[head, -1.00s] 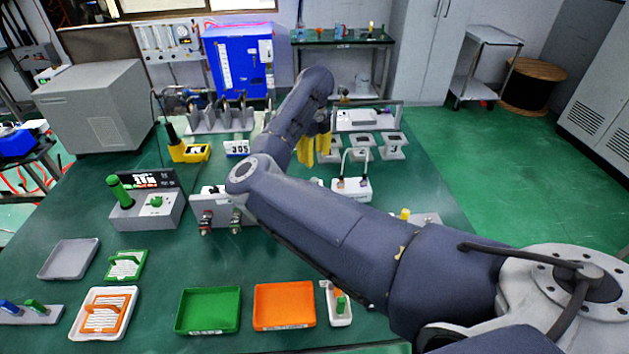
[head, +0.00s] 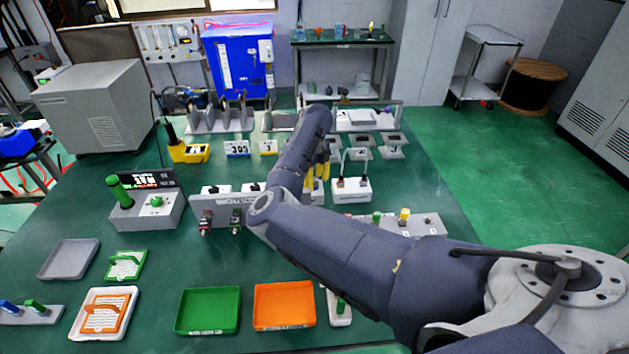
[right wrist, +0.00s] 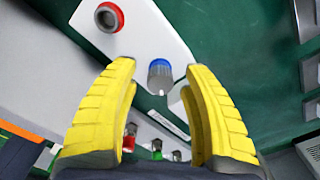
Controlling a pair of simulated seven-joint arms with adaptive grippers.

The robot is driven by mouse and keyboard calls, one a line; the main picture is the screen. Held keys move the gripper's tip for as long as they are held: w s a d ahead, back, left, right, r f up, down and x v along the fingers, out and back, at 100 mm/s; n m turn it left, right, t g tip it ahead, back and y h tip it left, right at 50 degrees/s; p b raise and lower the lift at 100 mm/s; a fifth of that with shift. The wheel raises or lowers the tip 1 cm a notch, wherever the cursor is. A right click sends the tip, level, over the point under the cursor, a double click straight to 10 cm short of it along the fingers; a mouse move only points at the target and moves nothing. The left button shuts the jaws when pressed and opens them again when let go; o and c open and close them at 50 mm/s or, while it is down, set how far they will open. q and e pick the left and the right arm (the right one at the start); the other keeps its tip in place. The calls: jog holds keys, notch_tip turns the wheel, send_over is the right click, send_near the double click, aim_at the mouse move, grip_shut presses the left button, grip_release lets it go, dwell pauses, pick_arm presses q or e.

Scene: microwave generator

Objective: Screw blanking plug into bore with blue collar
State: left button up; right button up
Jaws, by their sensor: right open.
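In the right wrist view, a grey ribbed plug (right wrist: 159,80) stands at the blue collar (right wrist: 159,62) on a white block (right wrist: 140,32). How deep it sits in the bore cannot be told. My right gripper (right wrist: 160,78) is open, its yellow fingers on either side of the plug with gaps visible. A red-collared bore (right wrist: 108,17) is at the block's upper left. In the head view, the right gripper's yellow fingers (head: 322,172) point down over the back middle of the bench, partly hidden by my arm. My left gripper is not in view.
A grey panel with fittings (head: 225,210) stands left of my right arm. A rack with green and yellow pieces (head: 425,223) is behind my forearm. Green (head: 208,289) and orange (head: 257,301) trays lie in front. The bench between the panel and trays is clear.

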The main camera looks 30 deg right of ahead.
grip_shut()
dwell(0.3)
